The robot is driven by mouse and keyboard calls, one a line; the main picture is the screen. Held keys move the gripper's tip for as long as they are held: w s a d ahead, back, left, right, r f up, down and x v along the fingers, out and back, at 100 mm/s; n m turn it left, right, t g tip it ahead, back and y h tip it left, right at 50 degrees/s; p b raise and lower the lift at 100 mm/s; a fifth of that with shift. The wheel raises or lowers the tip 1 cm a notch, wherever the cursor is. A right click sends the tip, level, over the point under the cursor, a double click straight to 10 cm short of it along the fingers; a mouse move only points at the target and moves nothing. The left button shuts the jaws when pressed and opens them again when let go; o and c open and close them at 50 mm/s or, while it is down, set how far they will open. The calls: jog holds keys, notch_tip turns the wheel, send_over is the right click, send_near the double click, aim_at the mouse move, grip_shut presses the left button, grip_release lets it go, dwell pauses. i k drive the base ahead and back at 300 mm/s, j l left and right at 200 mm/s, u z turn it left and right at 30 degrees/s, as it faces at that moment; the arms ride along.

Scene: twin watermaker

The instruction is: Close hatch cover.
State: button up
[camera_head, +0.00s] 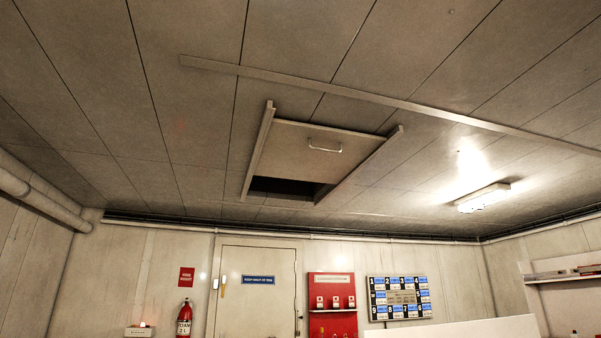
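The hatch cover (312,155) is a flat beige panel in the ceiling, between two side rails (257,150) and (360,165). A pale bar handle (325,147) is fixed to it near its upper edge in the picture. The cover lies over most of the hatch opening. A dark gap (285,187) shows at the end toward the door wall. My gripper is not in view.
A long beam (380,98) crosses the ceiling on the near side of the hatch. A lit lamp (482,197) hangs at right. The far wall has a door (255,290), a fire extinguisher (184,318), a red panel (332,303) and a numbered board (399,298). A pale surface (460,328) shows at bottom right.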

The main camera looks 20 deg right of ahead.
aim_at(291, 149)
jog(key=i+j+z, duration=0.1)
jog(key=i+z, duration=0.2)
jog(key=i, duration=0.2)
jog(key=i+j+z, duration=0.15)
jog(key=i+z, duration=0.15)
jog(key=i, duration=0.15)
jog(key=i+j+z, duration=0.25)
jog(key=i, duration=0.2)
jog(key=i+j, duration=0.05)
